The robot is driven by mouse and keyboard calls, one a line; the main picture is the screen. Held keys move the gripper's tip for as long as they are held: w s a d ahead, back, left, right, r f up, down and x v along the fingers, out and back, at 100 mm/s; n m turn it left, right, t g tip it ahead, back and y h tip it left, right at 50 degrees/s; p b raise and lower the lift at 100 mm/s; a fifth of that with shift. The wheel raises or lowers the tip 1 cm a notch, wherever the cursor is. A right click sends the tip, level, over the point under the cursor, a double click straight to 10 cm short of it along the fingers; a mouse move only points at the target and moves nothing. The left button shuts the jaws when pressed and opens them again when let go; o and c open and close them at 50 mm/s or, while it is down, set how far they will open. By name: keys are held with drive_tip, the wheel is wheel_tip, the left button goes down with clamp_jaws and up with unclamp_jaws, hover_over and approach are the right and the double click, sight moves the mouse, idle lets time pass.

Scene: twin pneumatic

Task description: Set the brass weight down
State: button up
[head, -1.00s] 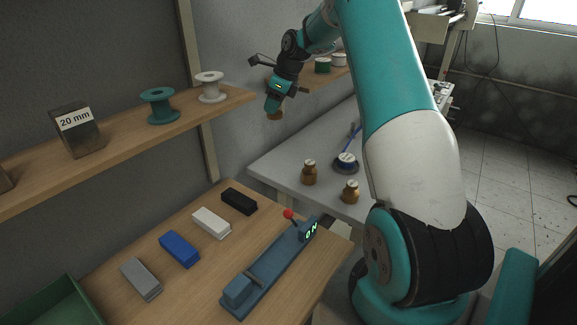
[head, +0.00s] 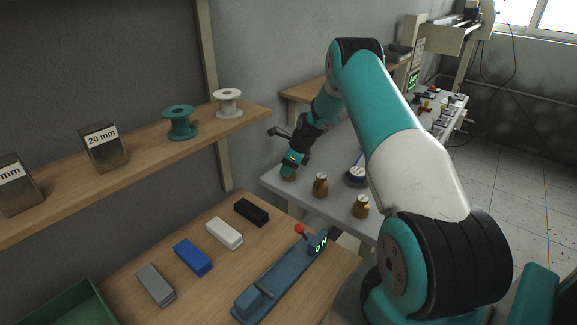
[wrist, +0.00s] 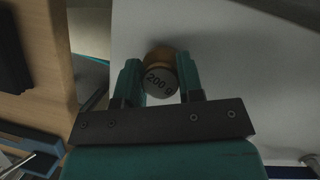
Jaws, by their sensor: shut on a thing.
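The brass weight (wrist: 160,82), marked "200 g" on its top, sits between the two fingers of my gripper (wrist: 160,84) in the wrist view. My gripper is shut on it. In the head view my gripper (head: 289,172) is low over the left part of the grey table (head: 337,209), and only the lower edge of the brass weight (head: 288,178) shows below it. The weight appears at or very near the table surface; I cannot tell whether it touches.
A wooden shelf (head: 150,150) with spools is at left. The wooden bench (head: 205,285) holds several blocks and a blue device (head: 275,285).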

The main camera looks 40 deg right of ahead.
drive_tip(key=shift+f, duration=0.1)
drive_tip(key=o, duration=1)
drive_tip(key=shift+r, duration=0.2)
drive_tip(key=b+v, duration=0.2)
drive_tip(key=v, duration=0.9)
drive_tip(key=shift+s+r, duration=0.2)
drive_tip(key=shift+r, duration=0.15)
drive_tip(key=shift+d, duration=0.1)
